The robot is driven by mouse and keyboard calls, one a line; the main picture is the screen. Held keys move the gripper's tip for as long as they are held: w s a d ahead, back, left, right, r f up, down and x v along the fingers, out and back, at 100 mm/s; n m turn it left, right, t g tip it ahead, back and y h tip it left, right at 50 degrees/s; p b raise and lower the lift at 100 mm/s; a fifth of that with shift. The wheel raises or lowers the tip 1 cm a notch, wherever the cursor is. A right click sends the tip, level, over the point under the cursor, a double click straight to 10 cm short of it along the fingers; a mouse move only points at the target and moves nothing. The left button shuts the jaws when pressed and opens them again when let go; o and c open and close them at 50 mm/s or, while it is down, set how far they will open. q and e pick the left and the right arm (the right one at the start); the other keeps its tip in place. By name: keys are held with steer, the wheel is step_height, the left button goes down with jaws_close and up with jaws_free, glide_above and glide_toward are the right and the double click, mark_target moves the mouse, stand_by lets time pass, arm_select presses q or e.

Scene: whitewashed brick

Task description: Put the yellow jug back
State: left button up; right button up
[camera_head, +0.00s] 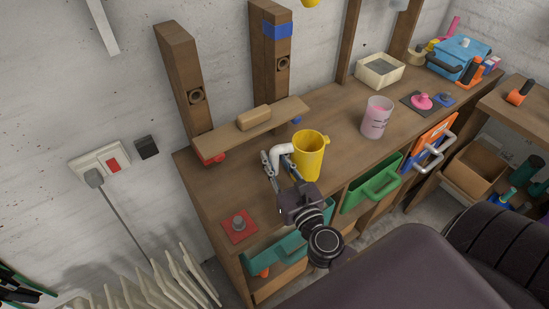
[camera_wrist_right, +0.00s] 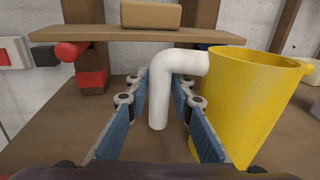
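The yellow jug (camera_head: 309,158) stands upright on the wooden workbench, its white bent handle (camera_head: 282,150) on the left side. In the right wrist view the jug (camera_wrist_right: 240,100) fills the right side, and its handle (camera_wrist_right: 160,95) hangs down between the fingers. My right gripper (camera_head: 277,160) is open around the handle. In the right wrist view gaps show between the handle and both finger pads (camera_wrist_right: 162,125). I cannot make out my left gripper in either view.
A raised wooden shelf (camera_head: 220,140) with a wooden block (camera_head: 254,118) stands behind the jug. A pink-white cup (camera_head: 377,118) stands to the right. A red plate with a knob (camera_head: 239,225) lies at the front left. Wooden posts (camera_head: 185,80) rise behind. Bare bench lies between jug and cup.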

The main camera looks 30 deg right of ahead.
steer(key=shift+o, duration=1.2)
steer(key=shift+r, duration=0.2)
steer(key=shift+s+f, duration=0.2)
steer(key=shift+s, duration=0.1)
steer(key=s+b, duration=0.1)
steer(key=s, duration=0.2)
steer(key=s+a+b, duration=0.1)
steer(key=s+b, duration=0.1)
steer(key=s, duration=0.1)
steer(key=s+b, duration=0.2)
steer(key=s, duration=0.2)
steer(key=shift+a, duration=0.15)
steer(key=shift+s+r+b, duration=0.2)
steer(key=shift+s+b, duration=0.2)
steer(key=shift+s, duration=0.3)
steer(key=shift+f, duration=0.1)
